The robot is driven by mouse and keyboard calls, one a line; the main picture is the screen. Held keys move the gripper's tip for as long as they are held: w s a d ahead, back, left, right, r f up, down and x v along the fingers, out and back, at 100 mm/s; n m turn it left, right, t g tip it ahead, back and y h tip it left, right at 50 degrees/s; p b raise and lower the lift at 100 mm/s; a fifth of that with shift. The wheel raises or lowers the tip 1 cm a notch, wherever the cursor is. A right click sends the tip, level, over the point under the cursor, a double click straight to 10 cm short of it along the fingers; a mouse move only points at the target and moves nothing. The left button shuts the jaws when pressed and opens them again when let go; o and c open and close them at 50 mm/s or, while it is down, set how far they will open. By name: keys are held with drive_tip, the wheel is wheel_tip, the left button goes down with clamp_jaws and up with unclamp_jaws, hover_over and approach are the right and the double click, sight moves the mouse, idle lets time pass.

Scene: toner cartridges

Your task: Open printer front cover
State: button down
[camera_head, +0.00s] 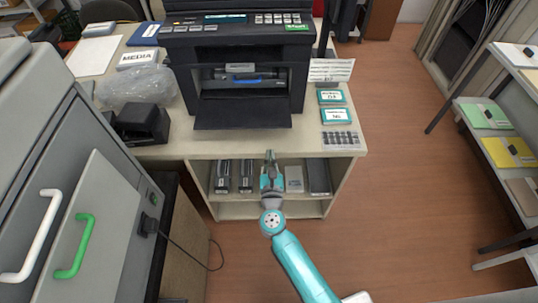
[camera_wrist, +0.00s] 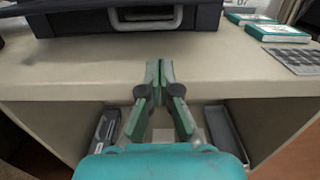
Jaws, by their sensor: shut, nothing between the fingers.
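The black printer (camera_head: 238,40) stands on the cabinet top. Its front cover (camera_head: 243,114) is folded down toward me, and the bay behind it is exposed. A cartridge with a blue strip (camera_head: 245,80) sits inside that bay. In the wrist view the dark front part of the printer (camera_wrist: 90,22) shows at the top with a grey loop handle (camera_wrist: 148,24). My gripper (camera_head: 270,155) is shut and empty in front of the cabinet's front edge, apart from the cover. Its closed fingertips show in the wrist view (camera_wrist: 160,66).
The cabinet top (camera_head: 210,146) has a bare strip in front of the printer. Small teal boxes (camera_head: 335,116) lie to its right, and a plastic bag (camera_head: 135,84) to its left. Dark cartridges (camera_head: 222,176) stand on the shelf below. A grey cabinet (camera_head: 65,170) stands at left.

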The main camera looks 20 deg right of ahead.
sight(270, 143)
drive_tip(key=x, duration=0.7)
drive_tip(key=shift+w+d, duration=0.15)
drive_tip(key=shift+w, duration=0.2)
drive_tip(key=shift+r, duration=0.15)
